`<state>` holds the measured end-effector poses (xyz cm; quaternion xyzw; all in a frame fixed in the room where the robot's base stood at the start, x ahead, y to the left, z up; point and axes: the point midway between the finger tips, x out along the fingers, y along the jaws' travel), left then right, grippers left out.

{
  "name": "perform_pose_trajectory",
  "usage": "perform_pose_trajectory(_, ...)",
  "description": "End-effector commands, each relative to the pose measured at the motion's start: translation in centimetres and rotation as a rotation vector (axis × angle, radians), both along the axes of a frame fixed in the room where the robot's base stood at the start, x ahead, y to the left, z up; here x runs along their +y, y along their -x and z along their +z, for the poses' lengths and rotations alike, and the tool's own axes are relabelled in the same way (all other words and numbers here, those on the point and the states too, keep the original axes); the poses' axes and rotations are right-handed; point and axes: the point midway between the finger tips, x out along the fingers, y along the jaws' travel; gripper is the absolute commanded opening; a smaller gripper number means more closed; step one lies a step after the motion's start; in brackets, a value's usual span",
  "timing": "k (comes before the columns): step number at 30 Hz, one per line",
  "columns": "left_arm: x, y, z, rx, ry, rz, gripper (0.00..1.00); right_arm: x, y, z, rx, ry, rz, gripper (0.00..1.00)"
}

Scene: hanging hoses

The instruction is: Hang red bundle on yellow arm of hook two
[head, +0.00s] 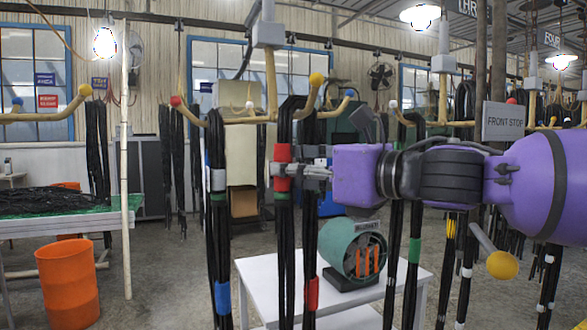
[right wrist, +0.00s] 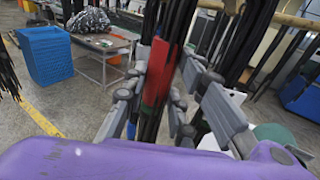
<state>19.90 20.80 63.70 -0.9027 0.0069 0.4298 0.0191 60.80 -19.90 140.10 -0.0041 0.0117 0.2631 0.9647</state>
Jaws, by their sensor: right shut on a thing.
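The red bundle (head: 283,153), black hoses with a red band and a green band below it, hangs upright in the middle of the head view. My right gripper (head: 284,172) is shut on it at the red band. In the right wrist view, the red band (right wrist: 160,72) lies between the fingers (right wrist: 163,90). The yellow-tipped arm (head: 316,79) of the centre hook (head: 269,33) slopes up to the right. The bundle's top loop is at this arm and appears to be over it; whether the arm bears its weight cannot be told. The hook's number is not readable. My left gripper is not in view.
A white-banded bundle (head: 218,180) hangs close on the left, below the red-tipped arm (head: 176,101). A white table (head: 400,275) with a green round device (head: 350,250) stands behind. An orange bin (head: 68,285) stands left.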

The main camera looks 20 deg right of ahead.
Motion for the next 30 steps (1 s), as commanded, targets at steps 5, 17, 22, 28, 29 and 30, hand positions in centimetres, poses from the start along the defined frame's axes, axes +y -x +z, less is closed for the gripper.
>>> perform_pose_trajectory(5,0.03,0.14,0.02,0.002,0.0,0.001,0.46,0.05,0.07,0.39,-0.008,0.001,0.001,0.0)
perform_pose_trajectory(17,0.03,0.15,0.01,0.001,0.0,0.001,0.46,0.03,0.03,0.17,-0.004,0.0,0.001,0.47)
perform_pose_trajectory(22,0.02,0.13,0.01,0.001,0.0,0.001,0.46,-0.02,-0.01,-0.23,0.005,-0.001,-0.001,0.47)
perform_pose_trajectory(28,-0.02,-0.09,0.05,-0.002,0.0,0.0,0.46,0.01,0.01,-0.09,0.002,0.0,0.0,0.47)
perform_pose_trajectory(29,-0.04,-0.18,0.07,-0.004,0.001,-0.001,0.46,0.01,0.01,-0.08,0.002,0.0,0.0,0.47)
perform_pose_trajectory(30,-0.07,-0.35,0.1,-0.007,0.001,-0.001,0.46,0.02,0.01,-0.06,0.001,0.0,0.0,0.47)
